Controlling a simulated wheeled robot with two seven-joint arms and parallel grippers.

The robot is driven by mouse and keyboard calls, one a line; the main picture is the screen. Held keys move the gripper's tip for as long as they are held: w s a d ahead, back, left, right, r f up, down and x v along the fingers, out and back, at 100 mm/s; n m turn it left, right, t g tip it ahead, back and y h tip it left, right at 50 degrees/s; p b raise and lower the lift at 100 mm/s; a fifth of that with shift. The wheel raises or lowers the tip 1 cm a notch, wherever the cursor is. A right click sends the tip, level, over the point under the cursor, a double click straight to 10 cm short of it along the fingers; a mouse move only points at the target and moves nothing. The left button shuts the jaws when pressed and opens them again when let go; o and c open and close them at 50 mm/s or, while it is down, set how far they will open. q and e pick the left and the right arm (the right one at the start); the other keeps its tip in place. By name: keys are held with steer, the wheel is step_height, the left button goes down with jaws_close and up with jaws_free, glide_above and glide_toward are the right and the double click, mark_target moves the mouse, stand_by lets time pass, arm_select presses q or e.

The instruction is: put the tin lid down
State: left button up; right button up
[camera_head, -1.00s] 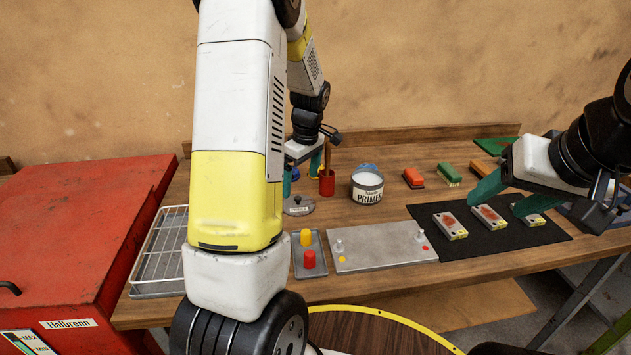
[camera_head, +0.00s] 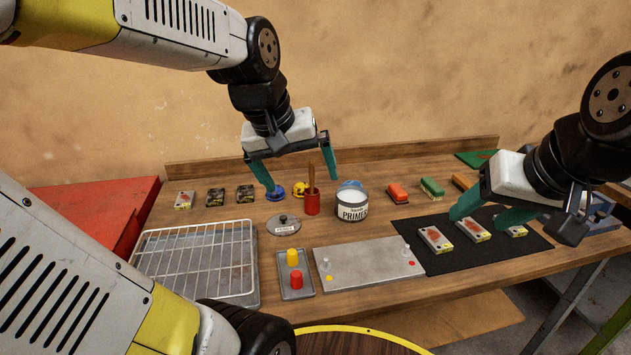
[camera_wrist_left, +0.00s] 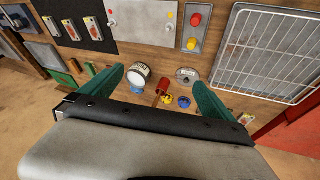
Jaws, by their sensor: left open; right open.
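The tin lid (camera_head: 284,225) is a grey disc with a dark knob and a small label. It lies flat on the wooden bench, left of the open primer tin (camera_head: 352,204). The lid also shows in the left wrist view (camera_wrist_left: 187,76), beyond and between the fingers. My left gripper (camera_head: 302,187) is open and empty, raised above the back of the bench, behind the lid and apart from it. My right gripper (camera_head: 477,214) is open over the black mat, its fingers around or above the small pads there; contact cannot be told.
A red cup with a brush (camera_head: 312,203) stands between lid and tin. A wire rack (camera_head: 197,262) lies at left, a small tray with red and yellow pegs (camera_head: 294,274) in front. A grey plate (camera_head: 365,265) and black mat (camera_head: 440,258) fill the front right.

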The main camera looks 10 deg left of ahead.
arm_select(q)
steer(key=s+d+m+t, duration=0.1)
steer(key=s+d+m, duration=0.1)
steer(key=s, duration=0.3)
steer(key=shift+s+r+m+h, duration=0.25)
steer(key=shift+s+m+h, duration=0.05)
steer(key=shift+m, duration=0.5)
